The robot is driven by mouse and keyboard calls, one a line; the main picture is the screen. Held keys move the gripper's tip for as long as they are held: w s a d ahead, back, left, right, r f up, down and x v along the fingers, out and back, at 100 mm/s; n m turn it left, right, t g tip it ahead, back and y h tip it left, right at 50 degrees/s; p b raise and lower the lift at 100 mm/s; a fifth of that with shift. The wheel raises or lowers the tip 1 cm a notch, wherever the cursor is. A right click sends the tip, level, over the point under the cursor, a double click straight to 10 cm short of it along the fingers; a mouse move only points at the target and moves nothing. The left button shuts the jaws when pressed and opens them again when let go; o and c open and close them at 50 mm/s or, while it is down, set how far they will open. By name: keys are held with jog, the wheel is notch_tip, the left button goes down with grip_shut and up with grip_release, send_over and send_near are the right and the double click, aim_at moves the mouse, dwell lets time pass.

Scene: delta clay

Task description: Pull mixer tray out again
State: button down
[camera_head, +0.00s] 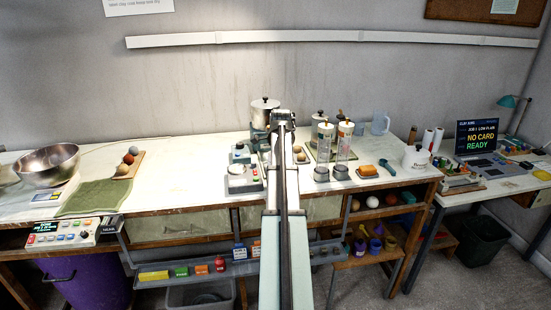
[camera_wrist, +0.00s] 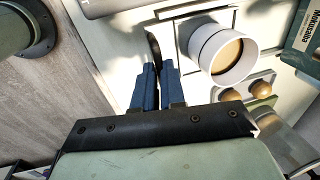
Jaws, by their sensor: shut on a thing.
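In the wrist view my gripper (camera_wrist: 158,72) has its blue fingers closed on a dark upright handle (camera_wrist: 153,46). The handle stands beside a white cup (camera_wrist: 240,38) with tan material inside, on a pale surface. I take the handle to be the mixer tray's; the tray's outline and how far out it stands are unclear. In the head view the mixer (camera_head: 262,108), with a silver pot and dark lid knob, stands at the back of the bench behind my arm. My arm hides the tray and my fingers there.
A white scale-like device (camera_head: 243,180) stands left of my arm. Two clear cylinders (camera_head: 343,148) stand to the right. The bench's left middle (camera_head: 185,170) is mostly clear.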

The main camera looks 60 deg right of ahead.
jog(key=shift+s+a, duration=0.3)
jog(key=shift+d, duration=0.1)
jog(key=c, duration=1.2)
grip_release()
jog(key=shift+w, duration=0.1)
jog(key=shift+r, duration=0.1)
notch_tip(320, 180, up, 13)
jog(key=s+a, duration=0.2)
jog(key=shift+r, duration=0.15)
